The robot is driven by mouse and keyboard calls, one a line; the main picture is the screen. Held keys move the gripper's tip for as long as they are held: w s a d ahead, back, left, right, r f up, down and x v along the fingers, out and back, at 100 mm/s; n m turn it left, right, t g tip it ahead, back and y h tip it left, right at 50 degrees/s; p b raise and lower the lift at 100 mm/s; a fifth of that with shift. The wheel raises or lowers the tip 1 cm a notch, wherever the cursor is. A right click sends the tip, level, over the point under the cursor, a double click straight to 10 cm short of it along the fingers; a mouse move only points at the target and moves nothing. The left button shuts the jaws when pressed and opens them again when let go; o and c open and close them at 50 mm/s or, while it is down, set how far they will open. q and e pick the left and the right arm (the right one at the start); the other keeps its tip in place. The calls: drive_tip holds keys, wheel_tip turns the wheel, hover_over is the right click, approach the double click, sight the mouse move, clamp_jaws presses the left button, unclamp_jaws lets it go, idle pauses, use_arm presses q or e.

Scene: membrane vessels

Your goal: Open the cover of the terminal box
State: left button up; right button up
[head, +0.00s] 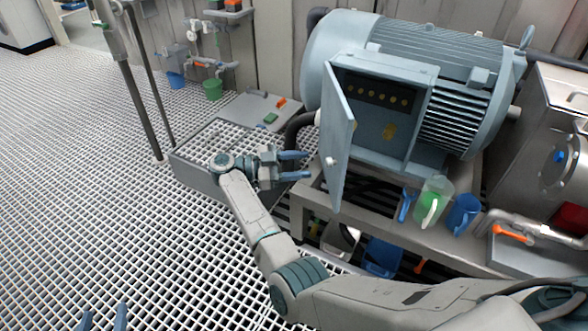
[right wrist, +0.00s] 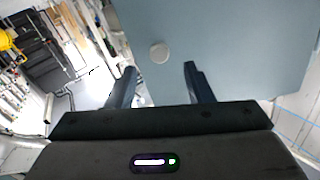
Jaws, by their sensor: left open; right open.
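The terminal box (head: 420,100) is on the side of a big blue-grey motor. Its cover (head: 338,115) stands swung out on the left side, and the dark inside with a row of yellowish terminals shows. A small pale knob (head: 331,161) sits on the cover's face. My right gripper (head: 300,165) is open and empty, just left of the cover, its fingers pointing at it. In the right wrist view the cover (right wrist: 230,50) fills the upper right, with the knob (right wrist: 159,53) ahead of the open fingers. My left gripper (head: 104,318) is open at the lower left edge, far from the box.
A grey low box (head: 190,172) with a grated top stands behind my right gripper. The grated floor (head: 80,150) at left is clear.

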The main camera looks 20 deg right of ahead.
use_arm(q)
wheel_tip(320, 180, up, 12)
drive_tip(key=t+b, duration=0.3)
drive_tip(key=t, duration=0.5)
drive_tip(key=shift+w+a+f+t, duration=0.15)
drive_tip(key=shift+a+f+t, duration=0.05)
drive_tip(key=shift+t, duration=0.1)
use_arm(e)
drive_tip(key=shift+w+a, duration=0.1)
drive_tip(key=shift+a, duration=0.55)
